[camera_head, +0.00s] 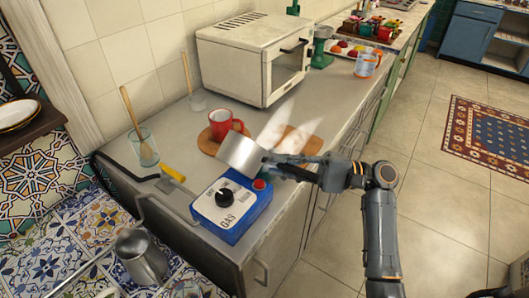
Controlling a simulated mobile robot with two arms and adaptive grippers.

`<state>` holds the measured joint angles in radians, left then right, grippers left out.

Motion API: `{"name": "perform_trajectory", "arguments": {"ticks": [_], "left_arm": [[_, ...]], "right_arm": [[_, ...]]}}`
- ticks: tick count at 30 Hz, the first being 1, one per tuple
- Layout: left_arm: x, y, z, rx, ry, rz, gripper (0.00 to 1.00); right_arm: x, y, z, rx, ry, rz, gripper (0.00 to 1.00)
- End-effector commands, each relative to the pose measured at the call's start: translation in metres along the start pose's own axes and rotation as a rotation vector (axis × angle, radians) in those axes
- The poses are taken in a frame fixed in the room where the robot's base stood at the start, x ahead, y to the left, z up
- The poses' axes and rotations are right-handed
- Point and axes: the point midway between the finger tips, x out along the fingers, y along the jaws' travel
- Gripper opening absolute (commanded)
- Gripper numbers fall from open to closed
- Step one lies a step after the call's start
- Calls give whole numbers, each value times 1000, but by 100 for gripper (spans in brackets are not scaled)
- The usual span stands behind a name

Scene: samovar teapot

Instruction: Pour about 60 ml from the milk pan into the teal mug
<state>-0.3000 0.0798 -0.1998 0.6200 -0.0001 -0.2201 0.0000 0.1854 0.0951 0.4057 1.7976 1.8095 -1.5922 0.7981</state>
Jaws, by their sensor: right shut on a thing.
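The silvery metal pan (240,155) is above the counter, just behind a blue gas box, and is tilted. My right gripper (272,164) reaches in from the right and is shut on the pan at its right side. The pan's inside and any milk in it cannot be made out. I cannot pick out a teal mug; a red mug (221,124) stands upright on a round wooden board (208,146) behind and left of the pan, apart from it. My left gripper is out of view.
The blue gas box (230,207) with a black knob is at the counter's front edge. A glass with a wooden stick (147,152) stands left. A white oven (250,55) is behind. A wooden board (304,143) lies right. A metal pot (142,258) is at lower left.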

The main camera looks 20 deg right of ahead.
Motion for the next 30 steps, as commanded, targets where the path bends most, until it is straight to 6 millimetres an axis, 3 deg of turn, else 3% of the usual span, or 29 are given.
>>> {"name": "perform_trajectory", "arguments": {"ticks": [4, 6, 12, 19, 30], "left_arm": [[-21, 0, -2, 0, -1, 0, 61], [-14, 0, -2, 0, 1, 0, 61], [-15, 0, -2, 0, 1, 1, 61], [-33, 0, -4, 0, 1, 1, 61], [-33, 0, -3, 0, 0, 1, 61]], "right_arm": [[14, -15, 21, -260, 20, 217, 0], [18, 1, 23, -313, 26, 258, 0], [23, 8, 28, -371, 31, 302, 0], [36, 8, 44, -496, 41, 403, 0], [38, 11, 45, -525, 46, 424, 0]]}}
